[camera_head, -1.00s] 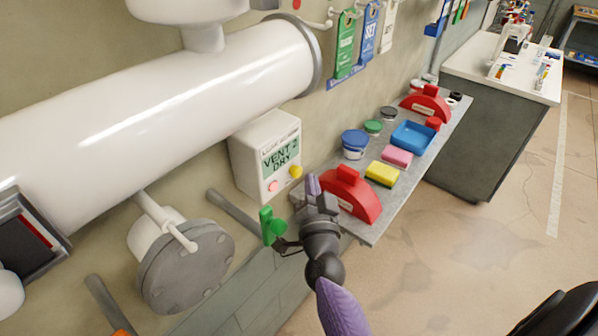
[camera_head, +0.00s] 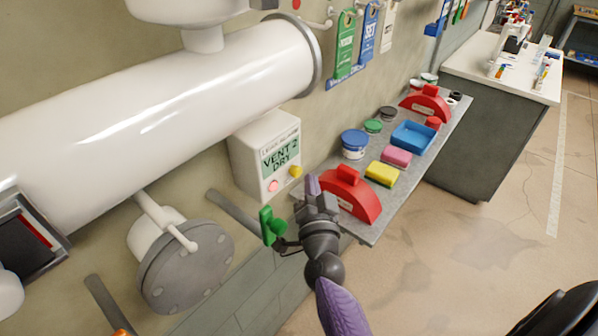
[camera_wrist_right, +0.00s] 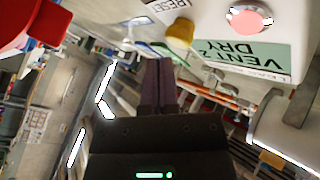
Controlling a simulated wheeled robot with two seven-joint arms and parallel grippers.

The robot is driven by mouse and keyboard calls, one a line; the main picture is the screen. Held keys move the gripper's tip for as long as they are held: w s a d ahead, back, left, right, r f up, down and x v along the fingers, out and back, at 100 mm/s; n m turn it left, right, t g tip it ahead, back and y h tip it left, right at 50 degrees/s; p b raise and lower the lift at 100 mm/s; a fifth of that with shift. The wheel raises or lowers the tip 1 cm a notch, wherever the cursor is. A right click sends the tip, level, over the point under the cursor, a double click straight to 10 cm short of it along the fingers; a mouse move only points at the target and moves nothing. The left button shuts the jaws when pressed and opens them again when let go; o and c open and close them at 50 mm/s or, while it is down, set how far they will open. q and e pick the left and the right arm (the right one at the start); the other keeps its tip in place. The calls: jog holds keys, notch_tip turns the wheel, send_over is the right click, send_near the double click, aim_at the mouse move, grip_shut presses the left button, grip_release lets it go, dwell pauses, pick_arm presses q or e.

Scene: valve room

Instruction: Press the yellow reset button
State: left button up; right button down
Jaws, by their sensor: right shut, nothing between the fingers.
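The yellow reset button (camera_head: 296,171) is on the lower right front of a white box on the wall, right of a pink button (camera_head: 273,186). The box's green display (camera_head: 281,158) reads "VENT 2 DRY". My right gripper (camera_head: 313,184) is shut and empty, close to the right of and slightly below the yellow button, apart from it in the head view. In the right wrist view the yellow button (camera_wrist_right: 180,33) is just beyond the shut fingertips (camera_wrist_right: 158,62); whether they touch cannot be told. My left gripper is not in view.
A red lockout-shaped block (camera_head: 350,194) stands on the grey shelf (camera_head: 362,229) right beside my right gripper. A green lever handle (camera_head: 271,226) on a grey pipe is to its left. Sponges and a blue tray (camera_head: 413,137) sit further along the shelf.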

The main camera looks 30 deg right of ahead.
jog(key=shift+w, duration=0.1)
jog(key=shift+w+a, duration=0.2)
jog(key=shift+w, duration=0.1)
jog(key=shift+w+a+r, duration=0.1)
jog(key=shift+w+a, duration=0.15)
jog(key=shift+w, duration=0.3)
dwell(0.9)
dwell(0.3)
jog(key=shift+s+d+p, duration=0.3)
jog(key=shift+s+p, duration=0.05)
jog(key=shift+s, duration=0.55)
jog(key=s, duration=0.1)
jog(key=s+d+p, duration=0.1)
jog(key=s, duration=0.1)
jog(key=s+d, duration=0.1)
jog(key=shift+s, duration=0.3)
